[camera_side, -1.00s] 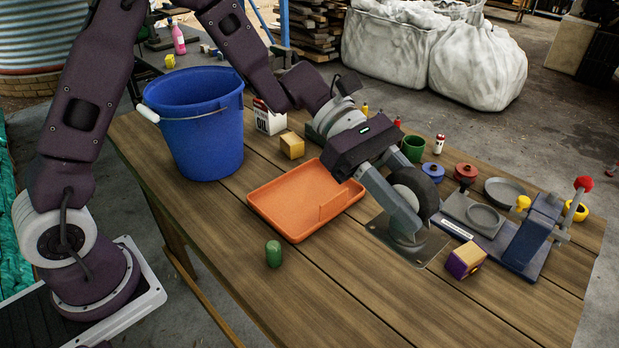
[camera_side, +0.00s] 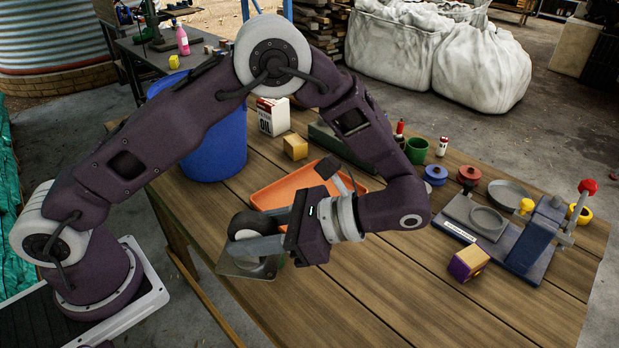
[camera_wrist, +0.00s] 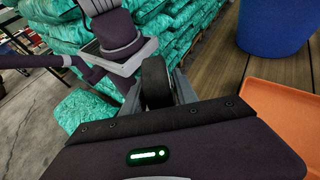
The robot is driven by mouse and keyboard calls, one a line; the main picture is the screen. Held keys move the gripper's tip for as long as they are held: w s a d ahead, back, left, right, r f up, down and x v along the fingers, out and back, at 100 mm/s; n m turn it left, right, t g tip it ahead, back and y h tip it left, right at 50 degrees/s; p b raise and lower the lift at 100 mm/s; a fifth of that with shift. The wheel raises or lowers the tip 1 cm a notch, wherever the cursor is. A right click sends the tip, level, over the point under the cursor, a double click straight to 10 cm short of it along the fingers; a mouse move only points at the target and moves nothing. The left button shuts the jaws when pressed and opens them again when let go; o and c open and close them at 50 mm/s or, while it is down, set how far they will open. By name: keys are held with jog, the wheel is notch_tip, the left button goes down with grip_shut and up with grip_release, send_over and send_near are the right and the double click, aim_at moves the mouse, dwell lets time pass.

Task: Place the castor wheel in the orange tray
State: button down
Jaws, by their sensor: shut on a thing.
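The castor wheel (camera_side: 246,236), with a dark tyre and a grey metal mounting plate, is held between the fingers of my gripper (camera_side: 254,232), shut on it. It is in front of and to the left of the orange tray in the side view, with its plate facing left and down. In the wrist view the dark wheel (camera_wrist: 156,82) shows between the fingers. The orange tray (camera_side: 300,186) is on the table behind my gripper, partly covered by my arm. Its near edge shows at the right of the wrist view (camera_wrist: 280,112). The part of it I see is empty.
A blue bucket (camera_side: 212,150) stands left of the tray. To the right are a purple-and-yellow block (camera_side: 468,263), lidded pots and a blue press (camera_side: 535,238).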

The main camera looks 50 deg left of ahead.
jog(key=w+a+r+m+t+y, duration=0.1)
jog(key=w+a+r+m+t, duration=0.35)
jog(key=w+m+t, duration=0.35)
jog(key=w+a+r+m+t+y, duration=0.1)
jog(key=w+a+r+m+t, duration=0.4)
jog(key=w, duration=0.5)
jog(key=shift+n+t, duration=0.4)
jog(key=f, duration=1)
jog(key=d+f, duration=0.1)
jog(key=f, duration=0.4)
jog(key=shift+s+d+f, duration=0.1)
jog(key=shift+s+f, duration=0.05)
jog(key=shift+f, duration=0.1)
jog(key=c, duration=0.9)
grip_release()
jog(key=shift+c, duration=0.2)
